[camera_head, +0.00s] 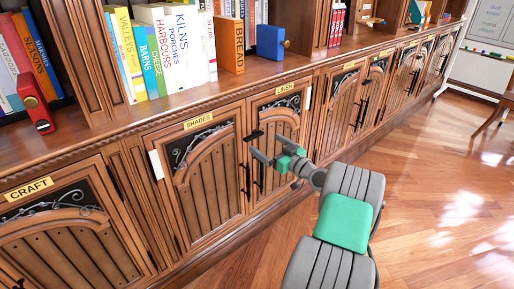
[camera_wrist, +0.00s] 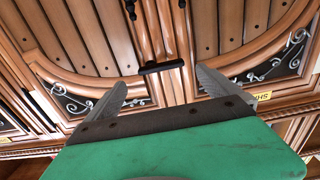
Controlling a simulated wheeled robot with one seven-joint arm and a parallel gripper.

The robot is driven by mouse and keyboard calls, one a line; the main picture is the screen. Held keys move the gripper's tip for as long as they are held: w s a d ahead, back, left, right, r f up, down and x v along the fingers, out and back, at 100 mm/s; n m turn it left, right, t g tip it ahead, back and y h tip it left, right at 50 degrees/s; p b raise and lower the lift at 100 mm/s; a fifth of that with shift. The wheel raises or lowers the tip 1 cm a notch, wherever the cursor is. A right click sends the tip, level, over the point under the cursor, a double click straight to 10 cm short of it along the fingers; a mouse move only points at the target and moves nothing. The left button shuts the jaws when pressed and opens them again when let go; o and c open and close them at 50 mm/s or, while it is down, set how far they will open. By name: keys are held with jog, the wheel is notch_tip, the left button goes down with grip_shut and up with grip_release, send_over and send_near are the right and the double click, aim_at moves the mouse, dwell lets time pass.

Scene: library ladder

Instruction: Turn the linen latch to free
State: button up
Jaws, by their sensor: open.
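The linen door (camera_head: 278,120) carries a yellow LINEN label (camera_head: 284,88) above it. A small black latch bar (camera_head: 254,135) sits high at the seam between the linen and shades doors. In the wrist view the latch (camera_wrist: 160,67) lies crosswise over the seam, roughly level. My gripper (camera_head: 268,147) is in front of this seam, close to the latch. In the wrist view its grey fingers (camera_wrist: 162,82) are spread apart, one on each side of the latch in the picture. Nothing is held, and I cannot tell how far the fingertips are from the latch.
The shades door (camera_head: 208,172) is on the left, with black pull handles (camera_head: 245,180) below the latch. A craft door (camera_head: 60,225) is further left. Books (camera_head: 170,50) and a blue box (camera_head: 270,42) stand on the shelf above. The wooden floor (camera_head: 440,190) is clear on the right.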

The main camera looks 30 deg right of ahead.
aim_at(256, 137)
jog(key=w, duration=0.4)
jog(key=w+a+b, duration=0.1)
jog(key=w, duration=0.1)
jog(key=shift+w, duration=0.1)
jog(key=shift+c, duration=0.4)
jog(key=c, duration=1.2)
